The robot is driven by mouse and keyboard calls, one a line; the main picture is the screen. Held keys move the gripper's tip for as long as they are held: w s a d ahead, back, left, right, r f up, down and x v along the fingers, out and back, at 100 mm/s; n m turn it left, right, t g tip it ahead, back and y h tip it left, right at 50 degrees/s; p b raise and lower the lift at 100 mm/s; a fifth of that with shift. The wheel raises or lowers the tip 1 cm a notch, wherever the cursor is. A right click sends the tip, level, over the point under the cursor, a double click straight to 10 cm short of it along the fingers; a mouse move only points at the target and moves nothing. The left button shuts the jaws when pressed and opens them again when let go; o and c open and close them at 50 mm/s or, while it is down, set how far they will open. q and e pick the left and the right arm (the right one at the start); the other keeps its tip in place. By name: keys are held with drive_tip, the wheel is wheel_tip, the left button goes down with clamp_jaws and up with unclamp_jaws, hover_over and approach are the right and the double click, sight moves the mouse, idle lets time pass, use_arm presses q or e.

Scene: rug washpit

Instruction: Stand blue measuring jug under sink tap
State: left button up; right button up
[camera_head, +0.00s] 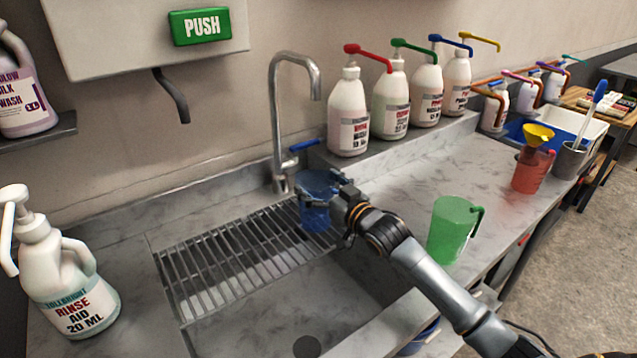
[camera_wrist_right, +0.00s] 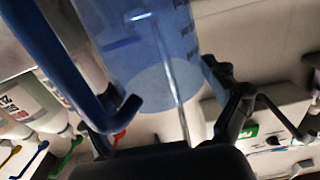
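The blue measuring jug (camera_head: 316,217) is upright over the slatted drain rack (camera_head: 215,262), below the spout of the sink tap (camera_head: 281,115). I cannot tell whether its base touches the rack. My right gripper (camera_head: 328,201) reaches in from the right with its fingers around the jug. In the right wrist view the translucent jug (camera_wrist_right: 150,55) fills the space between the fingers of my right gripper (camera_wrist_right: 165,125), with its blue handle (camera_wrist_right: 55,60) at the left. My left gripper is not in view.
A green jug (camera_head: 450,230) stands on the counter right of my right arm. Several pump bottles (camera_head: 348,118) line the ledge behind. A red jug (camera_head: 527,172) with a yellow funnel is farther right. A rinse aid bottle (camera_head: 68,285) stands at left. The sink basin (camera_head: 330,290) is empty.

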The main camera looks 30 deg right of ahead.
drive_tip(key=shift+o, duration=0.7)
drive_tip(key=shift+s+r, duration=0.1)
drive_tip(key=s+d+b, duration=0.1)
drive_tip(key=s, duration=1)
drive_tip(key=shift+s+d, duration=0.35)
drive_tip(key=shift+d, duration=0.05)
drive_tip(key=shift+r, duration=0.1)
